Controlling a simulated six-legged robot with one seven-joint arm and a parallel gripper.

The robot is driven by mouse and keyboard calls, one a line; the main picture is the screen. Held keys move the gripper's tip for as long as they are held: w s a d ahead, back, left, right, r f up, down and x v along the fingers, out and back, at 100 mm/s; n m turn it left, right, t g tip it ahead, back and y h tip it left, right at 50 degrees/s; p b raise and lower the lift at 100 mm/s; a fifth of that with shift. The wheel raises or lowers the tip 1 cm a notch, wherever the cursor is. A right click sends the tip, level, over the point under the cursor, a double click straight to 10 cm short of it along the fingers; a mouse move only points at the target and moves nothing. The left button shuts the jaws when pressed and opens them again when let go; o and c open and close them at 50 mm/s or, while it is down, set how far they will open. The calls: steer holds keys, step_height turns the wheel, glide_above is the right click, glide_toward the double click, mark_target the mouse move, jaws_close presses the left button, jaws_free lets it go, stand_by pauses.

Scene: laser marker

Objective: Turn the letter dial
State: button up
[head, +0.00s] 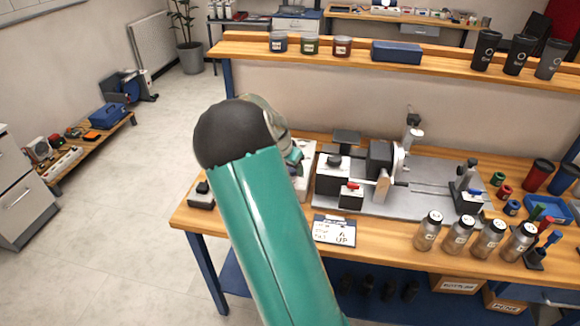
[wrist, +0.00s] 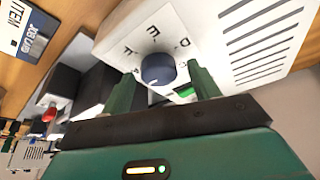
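The letter dial (wrist: 158,69) is a round blue-grey knob on the white face of a box (wrist: 215,30), with several black letters around it, among them E and D. My gripper (wrist: 162,76) is open in the wrist view. One green finger is on each side of the dial's lower part, with gaps showing; I cannot tell whether either finger touches it. A small green patch shows beside the right finger. In the head view the white box (head: 308,172) is mostly hidden behind my green arm, and the dial cannot be seen.
The laser marker (head: 380,160) stands right of the box on a grey plate. A card (head: 334,230) lies at the bench's front edge; a card also shows in the wrist view (wrist: 28,25). Several bottles (head: 459,235) stand front right. A shelf (head: 350,58) runs behind.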

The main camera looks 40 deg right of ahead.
steer(key=v, duration=1.3)
steer(key=shift+r, duration=0.4)
steer(key=shift+a, duration=0.1)
step_height(320, 180, up, 7)
stand_by(0.7)
steer(key=s+a+r+n+t+y, duration=0.2)
steer(key=s+a+n, duration=0.3)
steer(key=a, duration=0.5)
steer(key=s+a+r+n+t+y, duration=0.1)
steer(key=s+a+n+y, duration=0.15)
steer(key=s+a, duration=0.55)
steer(key=s+a+f+n+t, duration=0.1)
steer(key=s+a+f+n, duration=0.1)
steer(key=s+a+n, duration=0.5)
steer(key=s+a, duration=0.3)
steer(key=a, duration=0.3)
steer(key=shift+s+f+n, duration=0.35)
steer(key=shift+f, duration=0.05)
